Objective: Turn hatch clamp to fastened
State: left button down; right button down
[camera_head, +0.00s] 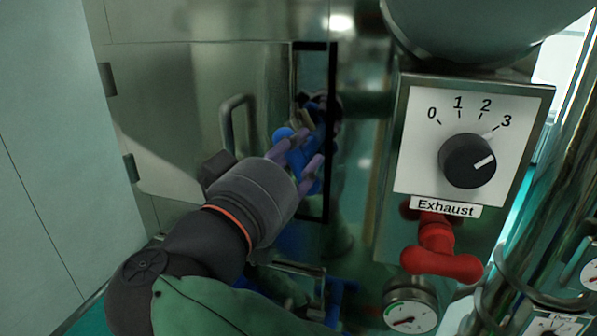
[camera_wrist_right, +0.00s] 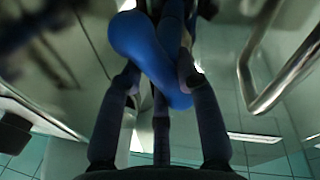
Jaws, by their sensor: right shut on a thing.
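The hatch (camera_head: 190,110) is a metal door panel with hinges on its left and a dark frame strip (camera_head: 331,75) at its right edge. A blue clamp handle (camera_head: 284,133) is at that right edge, partly hidden by my right gripper (camera_head: 303,150). In the right wrist view the blue handle (camera_wrist_right: 140,45) lies slanted between the fingers of my right gripper (camera_wrist_right: 165,80). The gripper is shut on the handle. The clamp's pivot and catch are blurred or hidden, so its exact angle is hard to tell. My left gripper is not in view.
A bent metal door handle (camera_head: 228,125) stands out left of the clamp; it shows close on the right in the wrist view (camera_wrist_right: 262,102). Right of the hatch are an Exhaust dial box (camera_head: 410,150), a red valve (camera_head: 440,262) and a round gauge (camera_head: 411,316).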

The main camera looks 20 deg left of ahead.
jog(key=n+b, duration=0.1)
jog(key=n, duration=0.3)
jog(key=shift+a+f+t+y+b, duration=0.1)
jog(key=shift+t+y+b, duration=0.2)
jog(key=shift+b, duration=0.1)
jog(key=n+y+b, duration=0.1)
jog(key=n, duration=0.2)
jog(key=shift+a, duration=0.1)
jog(key=n, duration=0.3)
jog(key=shift+a+t+y, duration=0.15)
jog(key=shift+t+y, duration=0.15)
jog(key=shift+t, duration=0.1)
jog(key=shift+n+y, duration=0.5)
jog(key=shift+n, duration=1.5)
jog(key=shift+a+f, duration=0.1)
jog(key=c, duration=0.9)
grip_release()
jog(key=shift+o, duration=0.2)
jog(key=shift+w, duration=0.15)
